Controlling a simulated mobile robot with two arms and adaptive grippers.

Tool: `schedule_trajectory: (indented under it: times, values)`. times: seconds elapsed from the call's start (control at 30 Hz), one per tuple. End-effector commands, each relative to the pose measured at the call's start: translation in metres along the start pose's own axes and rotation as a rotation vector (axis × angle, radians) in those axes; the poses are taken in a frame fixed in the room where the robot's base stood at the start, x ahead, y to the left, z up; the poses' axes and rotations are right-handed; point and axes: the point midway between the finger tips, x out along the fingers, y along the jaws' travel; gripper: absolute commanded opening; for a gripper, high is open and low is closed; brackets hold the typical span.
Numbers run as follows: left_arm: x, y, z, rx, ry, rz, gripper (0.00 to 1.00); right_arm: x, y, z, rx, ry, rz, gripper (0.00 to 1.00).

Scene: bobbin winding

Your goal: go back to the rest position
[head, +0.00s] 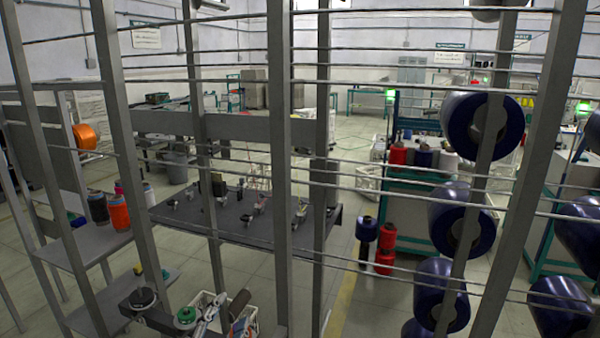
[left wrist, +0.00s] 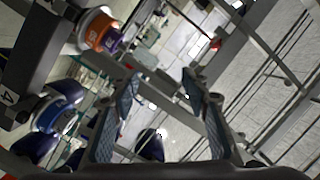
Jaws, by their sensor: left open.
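My left gripper (head: 223,309) is low in the head view, left of the middle, behind the bars of a metal rack and in front of a white crate. In the left wrist view its two fingers (left wrist: 160,82) stand apart with nothing between them. The gripper is open and empty. My right gripper is in neither view.
Metal uprights (head: 283,200) and thin rods cross the head view, with dark blue spools (head: 462,218) on the right. A dark table (head: 245,228) with small parts and a shelf (head: 85,250) with bobbins stand beyond. An orange and purple spool (left wrist: 100,32) shows in the left wrist view.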

Motion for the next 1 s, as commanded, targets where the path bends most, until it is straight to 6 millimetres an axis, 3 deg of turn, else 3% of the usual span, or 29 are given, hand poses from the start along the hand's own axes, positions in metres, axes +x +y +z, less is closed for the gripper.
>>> schedule_trajectory:
  times: [0.03,0.1,0.2,0.3,0.5,0.7,1.0]
  values:
    - [-0.015,0.021,0.032,-0.093,-0.108,0.064,0.42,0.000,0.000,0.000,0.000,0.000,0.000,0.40]
    - [-0.040,0.049,0.071,-0.213,-0.255,0.145,0.42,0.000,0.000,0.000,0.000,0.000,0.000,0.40]
    - [-0.085,0.087,0.117,-0.364,-0.458,0.249,0.42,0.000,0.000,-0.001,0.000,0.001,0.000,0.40]
    - [-0.130,0.119,0.146,-0.482,-0.629,0.332,0.42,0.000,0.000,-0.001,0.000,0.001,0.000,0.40]
    - [-0.209,0.161,0.176,-0.634,-0.892,0.449,0.42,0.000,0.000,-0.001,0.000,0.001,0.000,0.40]
    - [-0.281,0.187,0.187,-0.737,-1.109,0.536,0.42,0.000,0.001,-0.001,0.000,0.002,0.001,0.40]
    - [-0.254,0.253,0.240,-0.721,-1.126,0.553,0.42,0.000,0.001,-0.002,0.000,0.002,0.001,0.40]
